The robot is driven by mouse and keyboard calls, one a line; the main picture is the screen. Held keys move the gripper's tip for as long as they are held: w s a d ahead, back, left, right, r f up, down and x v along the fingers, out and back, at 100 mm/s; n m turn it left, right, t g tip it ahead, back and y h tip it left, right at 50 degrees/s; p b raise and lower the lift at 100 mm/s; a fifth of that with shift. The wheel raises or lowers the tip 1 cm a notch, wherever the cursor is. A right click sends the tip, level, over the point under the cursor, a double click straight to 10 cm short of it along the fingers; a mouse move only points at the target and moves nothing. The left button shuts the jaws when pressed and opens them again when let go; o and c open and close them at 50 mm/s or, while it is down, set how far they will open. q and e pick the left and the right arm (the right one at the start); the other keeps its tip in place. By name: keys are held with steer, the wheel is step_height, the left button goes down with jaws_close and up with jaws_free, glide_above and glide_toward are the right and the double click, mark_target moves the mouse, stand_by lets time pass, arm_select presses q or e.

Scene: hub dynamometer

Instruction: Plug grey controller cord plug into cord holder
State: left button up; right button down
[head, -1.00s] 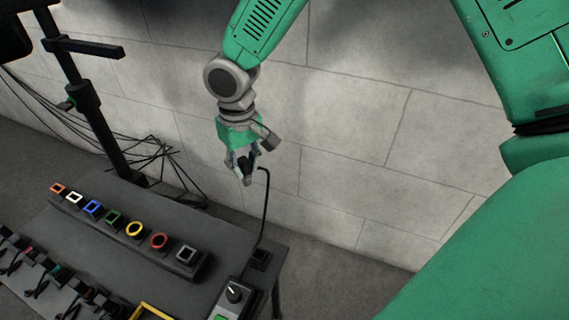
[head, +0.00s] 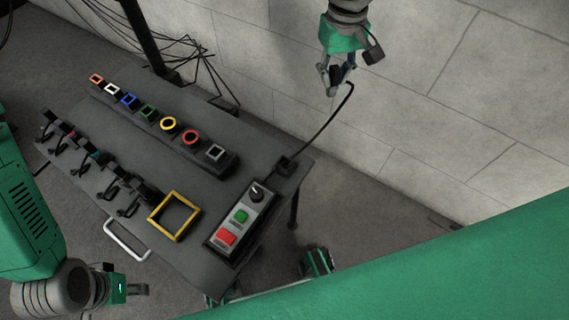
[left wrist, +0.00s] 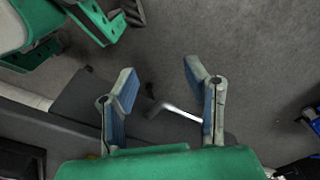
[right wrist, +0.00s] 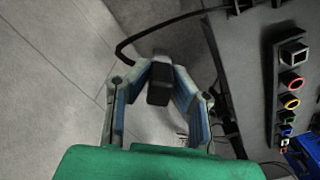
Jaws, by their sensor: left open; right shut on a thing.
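My right gripper (head: 335,85) is shut on the dark plug (right wrist: 160,80), above and beyond the table's far right corner. A black cord (head: 322,128) runs from the plug down to a small black block (head: 285,167) at the table edge. The controller (head: 240,222) has a knob, a green button and a red button. The cord holder (head: 165,135) is a dark strip with a row of coloured sockets; its grey-rimmed square socket (head: 215,153) is at the near end, also seen in the right wrist view (right wrist: 293,53). My left gripper (head: 138,289) is open and empty, off the table's near side.
A yellow square frame (head: 174,216) lies on the table beside the controller. Several dark plugs with short cords (head: 100,160) line the left edge. A white handle (head: 127,240) sticks out from the near edge. Loose cables (head: 190,60) hang behind a black post.

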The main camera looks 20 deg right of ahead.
steer(key=s+a+f, duration=0.2)
steer(key=s+a, duration=0.2)
steer(key=a, duration=0.2)
steer(key=s+a+f, duration=0.2)
steer(key=s+a, duration=0.2)
steer(key=a, duration=0.2)
steer(key=shift+a+f, duration=0.35)
steer(key=shift+a, duration=0.05)
stand_by(1.2)
steer(key=shift+s+f, duration=0.1)
steer(key=shift+f+b, duration=0.45)
steer(key=shift+f, duration=1.45)
steer(key=shift+r, duration=0.1)
steer(key=shift+n+p, duration=0.4)
steer(key=shift+p, duration=0.05)
steer(key=shift+n+p, duration=0.65)
steer(key=shift+n, duration=0.25)
steer(key=shift+n+p, duration=1.85)
steer(key=shift+n, duration=0.95)
steer(key=shift+f, duration=0.2)
